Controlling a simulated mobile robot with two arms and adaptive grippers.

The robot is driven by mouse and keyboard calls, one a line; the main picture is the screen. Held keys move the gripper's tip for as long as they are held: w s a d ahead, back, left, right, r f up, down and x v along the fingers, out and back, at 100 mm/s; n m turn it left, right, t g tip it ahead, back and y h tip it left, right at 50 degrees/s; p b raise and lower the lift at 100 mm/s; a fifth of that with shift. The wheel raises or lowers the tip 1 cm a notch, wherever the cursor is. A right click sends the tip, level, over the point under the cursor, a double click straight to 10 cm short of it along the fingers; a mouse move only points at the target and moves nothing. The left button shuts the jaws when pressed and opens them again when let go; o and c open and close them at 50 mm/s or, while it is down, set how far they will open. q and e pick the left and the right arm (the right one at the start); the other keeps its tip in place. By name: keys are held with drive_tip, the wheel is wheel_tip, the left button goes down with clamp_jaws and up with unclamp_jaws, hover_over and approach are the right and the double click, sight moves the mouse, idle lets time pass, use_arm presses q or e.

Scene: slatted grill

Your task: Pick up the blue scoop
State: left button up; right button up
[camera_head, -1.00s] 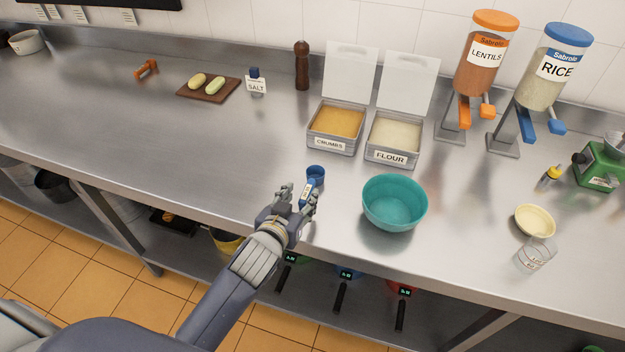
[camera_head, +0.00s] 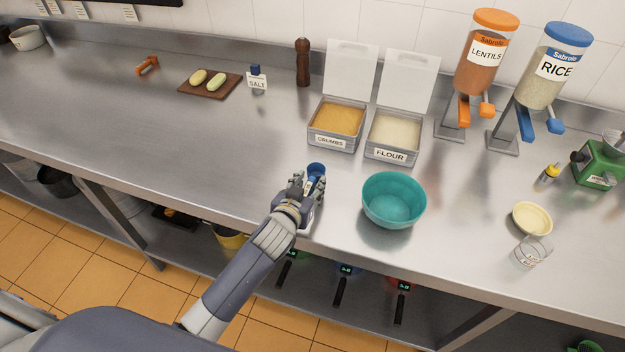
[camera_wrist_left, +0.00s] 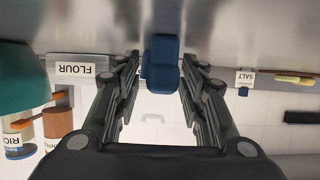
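The blue scoop (camera_head: 316,168) lies on the steel counter, between the crumbs and flour bins and the counter's front edge, left of the teal bowl. My left gripper (camera_head: 308,186) is low over the counter with its fingers on either side of the scoop's handle, hiding part of it. In the left wrist view the scoop (camera_wrist_left: 163,65) sits between the two spread fingers of my gripper (camera_wrist_left: 159,72). The fingers look open, with a narrow gap beside the scoop. My right gripper is not in view.
The teal bowl (camera_head: 394,201) stands close to the right of my gripper. The crumbs bin (camera_head: 337,121) and flour bin (camera_head: 394,137) are behind it. A salt shaker (camera_head: 257,78) and a cutting board (camera_head: 208,87) are farther back left.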

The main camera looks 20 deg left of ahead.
sight(310, 186)
use_arm(q)
clamp_jaws()
drive_tip(key=shift+r, duration=0.35)
wheel_tip(310, 186, up, 3)
drive_tip(key=shift+s+d+f+b, duration=0.1)
drive_tip(key=shift+s+d+b, duration=0.05)
drive_tip(key=shift+b, duration=0.4)
drive_tip(key=s+d+r+b, duration=0.1)
drive_tip(key=s+d+b, duration=0.3)
drive_tip(key=s, duration=0.9)
drive_tip(key=shift+s+d+r, duration=0.25)
drive_tip(key=shift+s+d, duration=0.15)
drive_tip(key=shift+d, duration=1.25)
